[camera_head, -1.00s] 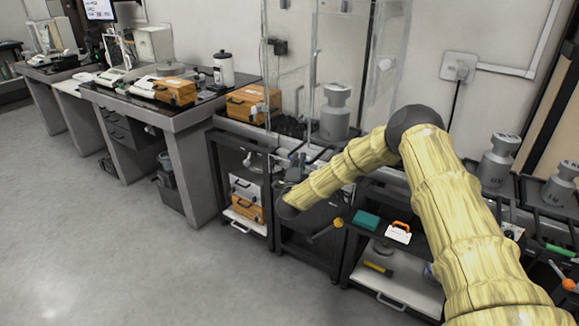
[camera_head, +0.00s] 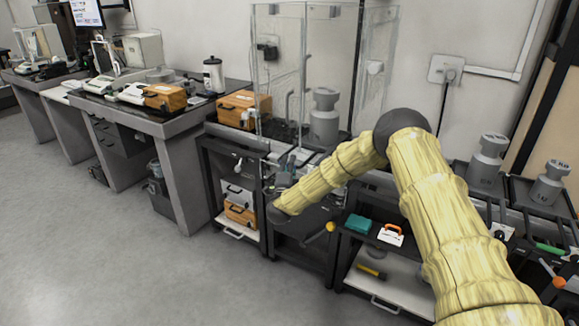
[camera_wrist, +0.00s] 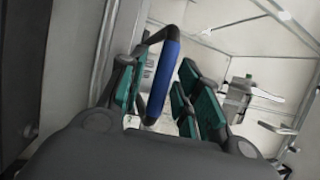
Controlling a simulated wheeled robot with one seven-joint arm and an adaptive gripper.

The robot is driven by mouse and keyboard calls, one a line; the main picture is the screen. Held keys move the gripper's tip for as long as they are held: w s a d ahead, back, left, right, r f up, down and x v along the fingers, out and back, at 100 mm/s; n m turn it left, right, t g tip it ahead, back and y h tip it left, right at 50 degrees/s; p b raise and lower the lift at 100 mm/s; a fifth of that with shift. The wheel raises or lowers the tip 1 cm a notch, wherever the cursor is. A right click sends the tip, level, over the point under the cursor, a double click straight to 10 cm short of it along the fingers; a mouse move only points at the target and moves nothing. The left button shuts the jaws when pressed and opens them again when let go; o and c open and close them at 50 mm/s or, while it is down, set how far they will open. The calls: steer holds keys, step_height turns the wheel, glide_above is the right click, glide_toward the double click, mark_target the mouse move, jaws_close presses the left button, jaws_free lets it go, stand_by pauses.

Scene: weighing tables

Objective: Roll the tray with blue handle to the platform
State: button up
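The blue handle (camera_wrist: 163,75) shows in the wrist view as a blue sleeve on a dark bar. It lies between the teal-padded fingers of my gripper (camera_wrist: 160,95), closer to the left finger, with a gap to the right one. My gripper is open; whether a finger touches the handle I cannot tell. The tray itself cannot be made out there. In the head view my forearm largely hides the gripper and the handle. A large grey weight (camera_head: 324,118) stands inside the glass enclosure (camera_head: 283,60) at the back. The platform cannot be clearly told apart.
Two more grey weights (camera_head: 487,160) (camera_head: 548,184) stand on dark trays at the right. Orange cases (camera_head: 243,108) (camera_head: 165,97) sit on the tables. Below are shelves with a teal box (camera_head: 359,224) and a white case (camera_head: 391,235). The floor (camera_head: 100,250) at left is clear.

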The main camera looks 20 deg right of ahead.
steer(key=v, duration=1.1)
steer(key=shift+s+a, duration=0.2)
steer(key=shift+s, duration=0.1)
steer(key=shift+f, duration=0.1)
steer(key=s+a+f+n+g+y, duration=0.2)
steer(key=s+a+f+n+y, duration=0.25)
steer(key=f, duration=0.25)
steer(key=s+a+f+n+g+y, duration=0.1)
steer(key=s+a+f+n+y, duration=0.25)
steer(key=s+f, duration=0.35)
steer(key=s+a+f+n+g+y, duration=0.1)
steer(key=s+f+n+g, duration=0.25)
steer(key=s+f, duration=0.5)
steer(key=s+a+f+n+g+y, duration=0.1)
steer(key=s+a+f+n+g, duration=0.3)
steer(key=s, duration=0.7)
steer(key=s+d+f+n+g+h, duration=0.1)
steer(key=s+d+n+g, duration=0.25)
steer(key=s, duration=1.05)
steer(key=s+d+n+g, duration=0.3)
steer(key=s+d+g, duration=0.15)
steer(key=s, duration=0.95)
step_height(320, 180, up, 13)
steer(key=p, duration=1.3)
steer(key=shift+d+f+t, duration=0.15)
steer(key=shift+d+t, duration=0.15)
steer(key=shift+t, duration=0.05)
